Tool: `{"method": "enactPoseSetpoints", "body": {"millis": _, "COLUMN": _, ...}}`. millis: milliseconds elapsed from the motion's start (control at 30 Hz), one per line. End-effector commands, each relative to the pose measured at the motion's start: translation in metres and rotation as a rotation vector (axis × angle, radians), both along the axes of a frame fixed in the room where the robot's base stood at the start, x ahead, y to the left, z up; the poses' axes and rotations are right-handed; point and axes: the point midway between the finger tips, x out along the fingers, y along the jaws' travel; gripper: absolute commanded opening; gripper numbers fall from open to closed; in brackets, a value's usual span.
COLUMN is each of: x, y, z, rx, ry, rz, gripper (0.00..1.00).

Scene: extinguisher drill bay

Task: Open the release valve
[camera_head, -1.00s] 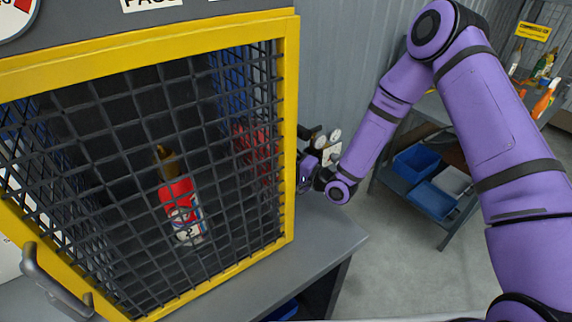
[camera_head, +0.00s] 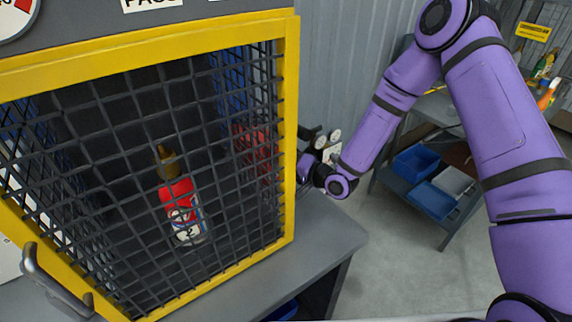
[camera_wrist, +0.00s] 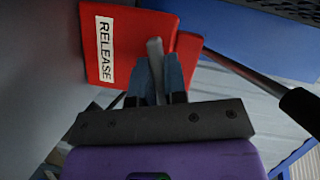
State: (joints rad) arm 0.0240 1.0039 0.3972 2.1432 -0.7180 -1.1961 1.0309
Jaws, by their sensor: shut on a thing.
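The release valve shows in the wrist view as a red plate (camera_wrist: 125,22) with a white RELEASE label (camera_wrist: 104,50). A grey rod-like lever (camera_wrist: 154,52) stands in front of the red part. My gripper (camera_wrist: 157,82) has its two blue-grey fingers closed on this lever, one on each side. In the head view my gripper (camera_head: 304,168) is at the right side of the yellow-framed cage.
Gauges (camera_head: 328,138) sit behind my wrist. In the wrist view a metal bar with a black grip (camera_wrist: 300,103) extends at right. A shelf with blue bins (camera_head: 432,200) stands further right.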

Motion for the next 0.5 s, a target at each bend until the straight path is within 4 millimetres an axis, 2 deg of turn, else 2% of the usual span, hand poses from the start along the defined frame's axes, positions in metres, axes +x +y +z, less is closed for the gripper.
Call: {"method": "enactPoseSetpoints", "body": {"millis": 500, "x": -0.0004, "y": -0.0002, "z": 0.0008, "rx": -0.244, "ry": -0.163, "rz": -0.001, "gripper": 0.00}}
